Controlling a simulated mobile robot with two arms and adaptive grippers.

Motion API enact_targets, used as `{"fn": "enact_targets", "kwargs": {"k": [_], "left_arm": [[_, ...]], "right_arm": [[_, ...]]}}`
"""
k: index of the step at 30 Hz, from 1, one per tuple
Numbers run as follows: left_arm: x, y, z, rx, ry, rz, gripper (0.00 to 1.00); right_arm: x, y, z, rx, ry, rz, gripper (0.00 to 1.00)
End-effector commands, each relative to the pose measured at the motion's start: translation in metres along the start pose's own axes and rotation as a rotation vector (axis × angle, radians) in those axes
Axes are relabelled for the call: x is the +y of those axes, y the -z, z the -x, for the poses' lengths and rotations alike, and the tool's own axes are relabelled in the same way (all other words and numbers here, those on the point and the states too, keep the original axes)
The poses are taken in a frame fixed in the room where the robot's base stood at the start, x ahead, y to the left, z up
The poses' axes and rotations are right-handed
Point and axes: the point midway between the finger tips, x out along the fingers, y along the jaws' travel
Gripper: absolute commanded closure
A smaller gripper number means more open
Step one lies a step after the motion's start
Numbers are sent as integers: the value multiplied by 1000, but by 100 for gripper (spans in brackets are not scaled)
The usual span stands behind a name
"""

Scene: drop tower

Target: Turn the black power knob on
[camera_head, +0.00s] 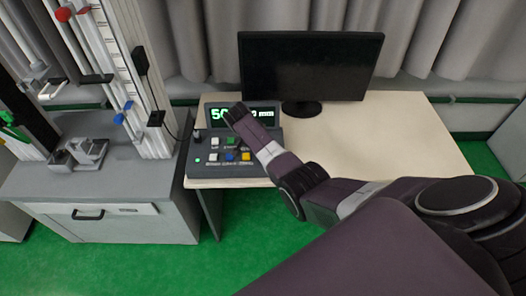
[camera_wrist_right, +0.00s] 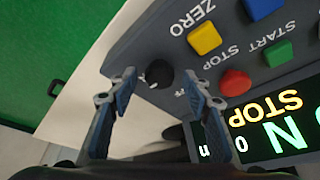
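The black power knob (camera_wrist_right: 158,73) shows in the right wrist view, near the edge of a dark grey control box (camera_wrist_right: 135,48). My right gripper (camera_wrist_right: 160,80) is open, with one finger on each side of the knob in that view. I cannot tell whether either finger touches it. In the head view the control box (camera_head: 190,172) stands on the desk. The end of my right arm covers part of its lit display (camera_head: 217,115), and the fingers cannot be made out there. My left gripper is not in view.
Yellow (camera_wrist_right: 204,39), red (camera_wrist_right: 235,82) and green (camera_wrist_right: 279,53) buttons lie close to the right finger. A monitor (camera_head: 308,68) stands behind on the desk (camera_head: 400,130). The drop tower (camera_head: 120,80) stands on a grey cabinet (camera_head: 150,190) to the left.

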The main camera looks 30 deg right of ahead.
Motion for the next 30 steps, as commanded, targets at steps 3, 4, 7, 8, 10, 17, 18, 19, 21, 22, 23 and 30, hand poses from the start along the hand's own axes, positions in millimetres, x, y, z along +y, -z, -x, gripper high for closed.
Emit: {"fn": "enact_targets", "kwargs": {"k": [3, 4, 7, 8, 10, 17, 18, 19, 21, 22, 23, 30], "left_arm": [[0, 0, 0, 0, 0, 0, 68], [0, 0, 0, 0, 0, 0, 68], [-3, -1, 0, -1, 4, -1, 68], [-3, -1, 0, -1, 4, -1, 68], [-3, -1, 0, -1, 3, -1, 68], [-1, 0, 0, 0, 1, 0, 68], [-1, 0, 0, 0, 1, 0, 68], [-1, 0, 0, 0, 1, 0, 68], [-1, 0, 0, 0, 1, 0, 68], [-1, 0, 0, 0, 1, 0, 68], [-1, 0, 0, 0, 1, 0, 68], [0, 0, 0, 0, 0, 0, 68]], "right_arm": [[0, 0, 0, 0, 0, 1, 55], [0, 0, 0, 0, 0, 1, 55], [0, 0, 0, 0, 0, 1, 55], [0, 0, 1, 0, 0, 1, 55], [0, 0, 4, 0, 1, 1, 55], [0, 0, 32, 0, 3, 0, 55], [-2, 0, 41, 0, 5, 1, 55], [-2, -1, 47, -1, 6, 0, 55], [-1, -1, 60, -1, 4, 0, 55], [-1, -1, 66, -1, 5, 0, 55], [-1, 0, 73, 0, 4, 0, 55], [-1, 0, 110, 0, 2, 0, 55]]}}
